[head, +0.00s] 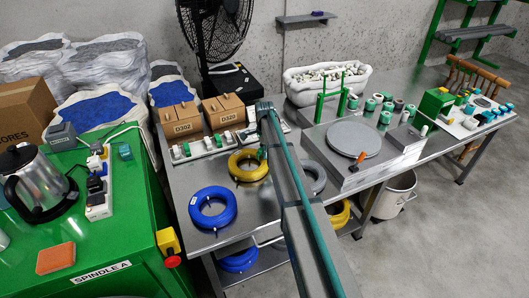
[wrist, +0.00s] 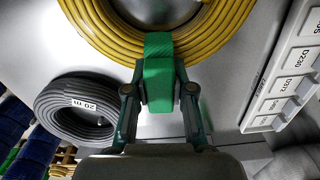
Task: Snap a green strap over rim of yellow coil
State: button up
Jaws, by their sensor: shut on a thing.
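The yellow coil (head: 247,174) lies on the metal table in the head view, left of my arm. In the wrist view the yellow coil (wrist: 210,38) fills the top, cut off by the frame edge. My gripper (wrist: 160,92) is shut on a green strap (wrist: 159,75), which stands between its fingers. The strap's upper end overlaps the coil's near rim in the wrist view; I cannot tell whether it is hooked over it. In the head view my arm's end (head: 263,150) is at the coil's right side, and the strap is hardly visible there.
A grey coil (wrist: 75,108) lies beside the yellow one, and a blue coil (head: 213,207) nearer the front edge. A labelled rack (wrist: 285,85) stands to the right in the wrist view. A turntable (head: 354,138) is right of my arm. Cardboard boxes (head: 181,122) stand behind the coil.

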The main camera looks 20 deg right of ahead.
jog(key=shift+f, duration=0.25)
dwell(0.5)
jog(key=o, duration=0.5)
jog(key=shift+c, duration=0.2)
jog(key=shift+o, duration=0.4)
jog(key=o, duration=0.5)
jog(key=shift+r, duration=0.2)
jog(key=shift+r+p, duration=1.6)
jog(key=shift+r, duration=1.75)
